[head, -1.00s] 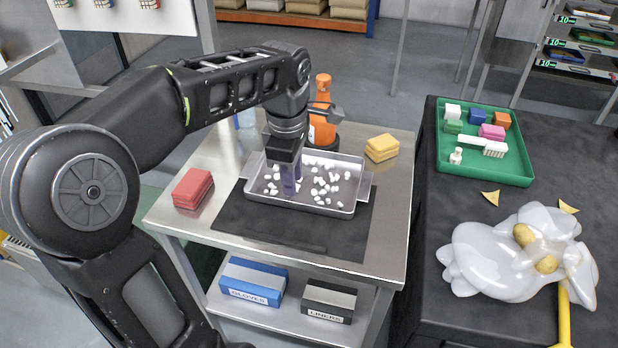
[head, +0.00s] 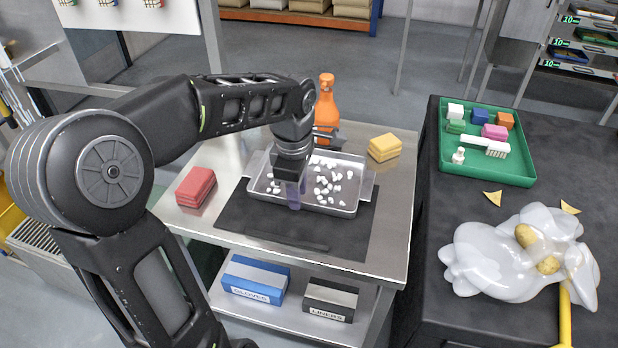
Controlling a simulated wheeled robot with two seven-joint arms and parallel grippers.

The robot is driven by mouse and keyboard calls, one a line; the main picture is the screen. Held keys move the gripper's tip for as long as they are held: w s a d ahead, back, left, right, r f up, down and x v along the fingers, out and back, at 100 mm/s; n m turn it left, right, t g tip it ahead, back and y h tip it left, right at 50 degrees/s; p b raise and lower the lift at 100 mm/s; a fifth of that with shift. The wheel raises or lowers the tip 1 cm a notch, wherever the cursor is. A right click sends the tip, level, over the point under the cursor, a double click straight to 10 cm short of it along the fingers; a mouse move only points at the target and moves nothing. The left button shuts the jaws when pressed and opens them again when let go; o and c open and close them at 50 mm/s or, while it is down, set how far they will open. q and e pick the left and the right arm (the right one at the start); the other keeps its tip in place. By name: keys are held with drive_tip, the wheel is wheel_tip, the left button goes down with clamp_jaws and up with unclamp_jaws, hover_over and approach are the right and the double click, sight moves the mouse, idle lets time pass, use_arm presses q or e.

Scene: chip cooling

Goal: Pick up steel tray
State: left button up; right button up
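The steel tray (head: 345,208) lies on a black mat (head: 262,228) on the steel cart. It is shallow, with a flat handle at each end, and holds scattered white pieces. My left gripper (head: 294,200) points down at the tray's near side, left of its middle. Its purplish fingertips overlap the near rim in the head view. I cannot tell whether they touch or grip the rim, as the gripper body hides the gap between them. My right gripper is not in view.
An orange bottle (head: 327,105) stands behind the tray. Red cloths (head: 196,186) lie left and yellow cloths (head: 384,147) right on the cart (head: 398,215). The dark table (head: 425,262) at right bears a green tray (head: 525,172) and a clear bag (head: 490,262). Boxes sit on the lower shelf.

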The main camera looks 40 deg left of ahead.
use_arm(q)
drive_tip(key=shift+w+f, duration=0.1)
drive_tip(key=shift+f, duration=1.3)
clamp_jaws()
idle(0.7)
